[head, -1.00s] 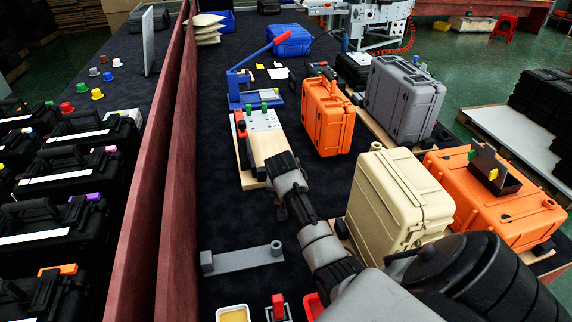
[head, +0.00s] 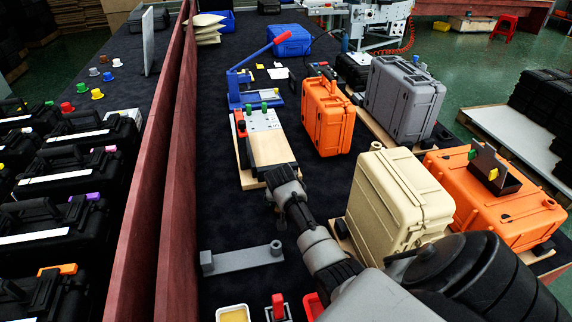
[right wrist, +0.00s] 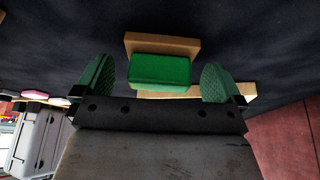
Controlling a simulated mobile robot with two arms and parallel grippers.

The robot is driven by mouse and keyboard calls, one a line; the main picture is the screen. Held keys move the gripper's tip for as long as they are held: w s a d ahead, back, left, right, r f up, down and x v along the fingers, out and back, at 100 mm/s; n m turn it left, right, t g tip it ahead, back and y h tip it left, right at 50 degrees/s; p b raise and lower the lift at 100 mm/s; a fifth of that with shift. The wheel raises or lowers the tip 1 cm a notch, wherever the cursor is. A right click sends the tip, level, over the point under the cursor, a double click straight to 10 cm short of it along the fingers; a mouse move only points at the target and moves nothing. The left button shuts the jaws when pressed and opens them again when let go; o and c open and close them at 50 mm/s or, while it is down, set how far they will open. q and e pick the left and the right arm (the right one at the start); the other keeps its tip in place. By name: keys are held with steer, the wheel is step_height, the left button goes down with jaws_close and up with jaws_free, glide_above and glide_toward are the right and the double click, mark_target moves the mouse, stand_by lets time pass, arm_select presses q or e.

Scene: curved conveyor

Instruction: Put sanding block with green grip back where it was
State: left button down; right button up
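The sanding block with the green grip (right wrist: 160,70) shows in the right wrist view, its green top above a tan base (right wrist: 160,44). My right gripper (right wrist: 160,80) is open, with one green-padded finger on each side of the grip. A gap shows between the grip and each finger. In the head view my right arm reaches in from the lower right, its wrist over the near end of the wooden board; the fingers are mostly hidden and I cannot make out the block there. My left gripper is not in view.
A cream case (head: 400,200) and orange cases (head: 328,118) stand right of the arm. A grey bracket (head: 243,258) lies on the dark mat at front left. The wooden board (head: 268,150) lies beyond the wrist. A red-brown rail (head: 178,180) runs along the left.

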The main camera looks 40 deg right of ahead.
steer(key=p+v, duration=0.1)
steer(key=v, duration=1.1)
steer(key=shift+r, duration=0.2)
